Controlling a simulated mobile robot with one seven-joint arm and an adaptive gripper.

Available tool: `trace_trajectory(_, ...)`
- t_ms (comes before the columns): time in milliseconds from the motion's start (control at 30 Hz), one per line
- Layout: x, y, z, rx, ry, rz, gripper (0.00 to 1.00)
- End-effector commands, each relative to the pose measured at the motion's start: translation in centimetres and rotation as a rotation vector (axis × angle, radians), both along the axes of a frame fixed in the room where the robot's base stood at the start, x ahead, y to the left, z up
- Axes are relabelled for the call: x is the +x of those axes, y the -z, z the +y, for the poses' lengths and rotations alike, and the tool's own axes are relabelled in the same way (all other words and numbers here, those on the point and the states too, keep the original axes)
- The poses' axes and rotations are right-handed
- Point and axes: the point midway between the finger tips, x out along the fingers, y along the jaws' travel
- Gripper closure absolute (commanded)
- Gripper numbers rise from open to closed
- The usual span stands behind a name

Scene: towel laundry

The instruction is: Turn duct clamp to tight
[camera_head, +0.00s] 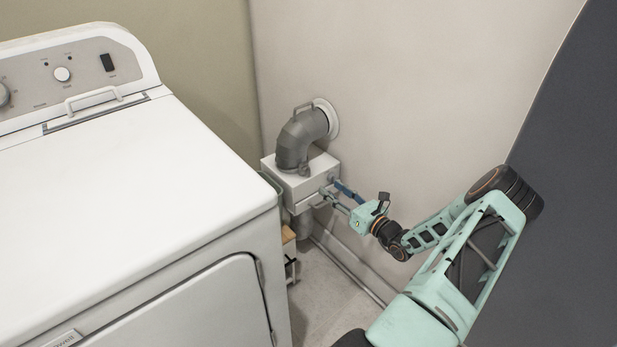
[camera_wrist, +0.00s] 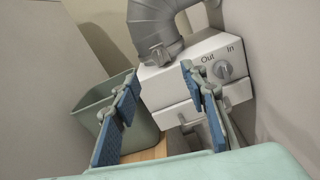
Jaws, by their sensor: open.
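A grey elbow duct (camera_head: 296,138) runs from a round white wall flange down to the top of a white box (camera_head: 300,187). A small grey clamp piece (camera_wrist: 160,56) sits at the duct's lower end, by the box top; it also shows small in the head view (camera_head: 305,170). Its tight or loose setting is not readable. My gripper (camera_wrist: 158,72) is open and empty, with blue-padded fingers spread in front of the box. In the head view, my gripper (camera_head: 329,188) is at the box's front right side. I cannot tell whether it touches.
The box has a grey knob (camera_wrist: 224,69) beside "Out" and "In" labels, and a drawer (camera_wrist: 178,116) below. A grey-green bin (camera_wrist: 112,105) stands left of the box, near a wooden piece (camera_wrist: 150,153). The white machine (camera_head: 130,190) fills the left; a wall is close right.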

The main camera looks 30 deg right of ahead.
Motion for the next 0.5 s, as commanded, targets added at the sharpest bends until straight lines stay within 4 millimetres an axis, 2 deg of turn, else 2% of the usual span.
trace_trajectory(167,2.3,0.1,0.4,-0.001,-0.003,-0.002,0.6)
trace_trajectory(500,8.5,0.2,1.3,-0.002,-0.004,-0.001,0.6)
